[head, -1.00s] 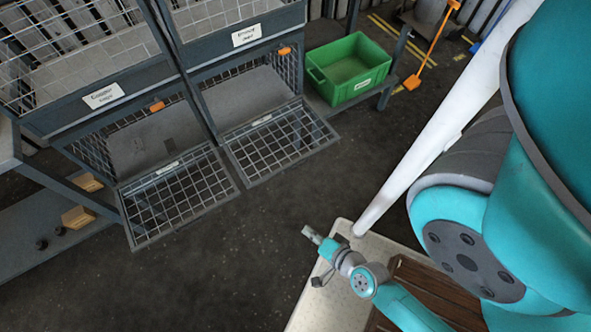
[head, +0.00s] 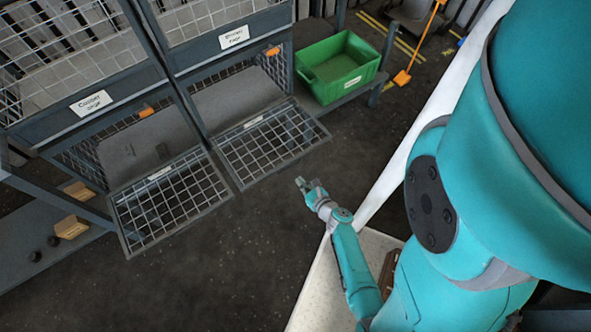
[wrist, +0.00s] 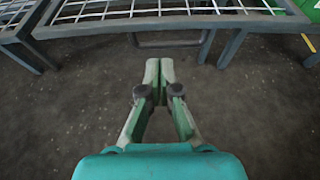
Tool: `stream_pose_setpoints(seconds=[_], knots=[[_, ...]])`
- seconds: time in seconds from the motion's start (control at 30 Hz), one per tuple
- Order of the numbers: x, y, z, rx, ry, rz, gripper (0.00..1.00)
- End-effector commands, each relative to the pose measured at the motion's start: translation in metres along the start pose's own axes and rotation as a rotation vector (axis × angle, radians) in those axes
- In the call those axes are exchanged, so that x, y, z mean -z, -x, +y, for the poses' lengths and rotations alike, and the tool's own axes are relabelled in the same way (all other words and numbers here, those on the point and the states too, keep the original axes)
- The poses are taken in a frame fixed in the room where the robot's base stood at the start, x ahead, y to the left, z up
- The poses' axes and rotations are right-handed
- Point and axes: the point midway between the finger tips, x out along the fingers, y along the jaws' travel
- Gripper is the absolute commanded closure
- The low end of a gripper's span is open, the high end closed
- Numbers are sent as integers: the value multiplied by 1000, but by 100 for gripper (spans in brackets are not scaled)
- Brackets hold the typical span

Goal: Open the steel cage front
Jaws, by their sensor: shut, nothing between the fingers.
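Two mesh fronts hang folded down and outward at the lower cages, a left one (head: 172,200) and a right one (head: 270,143). Each carries a small plate at its inner edge that is too small to read, so I cannot tell which is the steel cage front. The wrist view shows mesh in a grey frame (wrist: 160,12) across the top. My gripper (head: 302,184) is shut and empty, apart from the right front, to its lower right in the head view. Its fingertips (wrist: 159,64) meet over the floor in the wrist view.
Upper mesh cages carry white labels, the left one (head: 92,103) seemingly reading copper cage, the right one (head: 234,37) unclear. A green bin (head: 338,75) stands on a low shelf at the right. Wooden blocks (head: 71,227) lie lower left. The dark floor (head: 225,260) is clear.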

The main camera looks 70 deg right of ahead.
Motion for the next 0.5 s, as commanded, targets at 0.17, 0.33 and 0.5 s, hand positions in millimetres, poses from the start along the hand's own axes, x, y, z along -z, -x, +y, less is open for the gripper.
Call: stream_pose_setpoints(seconds=[0.17, 0.33, 0.5], knots=[[-1, -26, 1, -4, 5, 0, 100], [-1, -55, 1, -4, 5, 1, 100], [0, -77, 1, -3, 6, 2, 100]])
